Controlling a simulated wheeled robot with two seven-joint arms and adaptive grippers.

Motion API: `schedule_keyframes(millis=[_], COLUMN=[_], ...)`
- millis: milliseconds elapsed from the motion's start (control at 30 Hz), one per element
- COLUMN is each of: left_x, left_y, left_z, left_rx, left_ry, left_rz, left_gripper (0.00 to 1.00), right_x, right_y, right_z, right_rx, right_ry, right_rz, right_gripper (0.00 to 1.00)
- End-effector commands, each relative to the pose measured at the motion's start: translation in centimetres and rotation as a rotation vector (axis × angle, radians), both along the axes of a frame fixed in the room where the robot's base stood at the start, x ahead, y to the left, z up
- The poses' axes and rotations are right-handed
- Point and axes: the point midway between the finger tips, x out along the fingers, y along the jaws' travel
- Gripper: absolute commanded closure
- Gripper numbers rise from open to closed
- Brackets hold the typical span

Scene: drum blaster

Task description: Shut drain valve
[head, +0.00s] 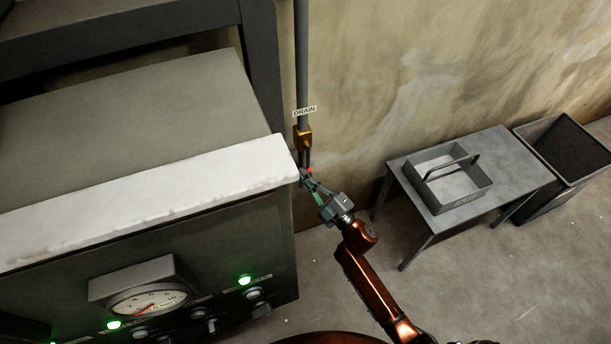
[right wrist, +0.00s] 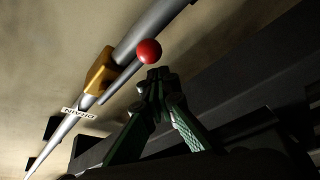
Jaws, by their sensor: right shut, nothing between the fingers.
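The drain valve has a brass body (head: 303,138) on a vertical grey pipe, just below the DRAIN label; the body also shows in the right wrist view (right wrist: 101,73). Its grey lever (right wrist: 122,84) runs roughly along the pipe and ends at a red ball knob (right wrist: 149,52). In the head view the knob (head: 309,170) is partly hidden by my gripper. My right gripper (head: 305,174) is shut and empty, its fingertips (right wrist: 158,76) close beside the knob. I cannot tell whether they touch it. My left gripper is not in view.
The machine cabinet (head: 215,240), with white top edge, gauge and green lamps, stands close left of the valve. The wall is right behind the pipe. A small table (head: 515,172) with a grey tray (head: 486,186) and a bin (head: 572,190) stand at right. Floor between is clear.

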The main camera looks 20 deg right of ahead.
Motion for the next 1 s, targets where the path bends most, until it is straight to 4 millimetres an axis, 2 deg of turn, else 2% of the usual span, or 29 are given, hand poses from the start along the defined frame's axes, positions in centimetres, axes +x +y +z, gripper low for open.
schedule_keyframes(millis=[233, 700, 1000], left_x=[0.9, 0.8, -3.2], left_y=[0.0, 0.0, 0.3], left_z=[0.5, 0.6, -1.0], left_rx=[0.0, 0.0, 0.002], left_ry=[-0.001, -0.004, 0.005], left_rz=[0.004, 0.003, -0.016], left_gripper=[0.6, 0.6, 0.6], right_x=[0.1, 0.1, 0.1], right_y=[-0.8, -1.1, -2.5], right_z=[-0.5, -0.4, -0.2], right_rx=[0.0, -0.017, -0.152], right_ry=[-0.001, -0.001, -0.007], right_rz=[0.002, 0.001, -0.001], right_gripper=[1.0, 1.0, 1.0])
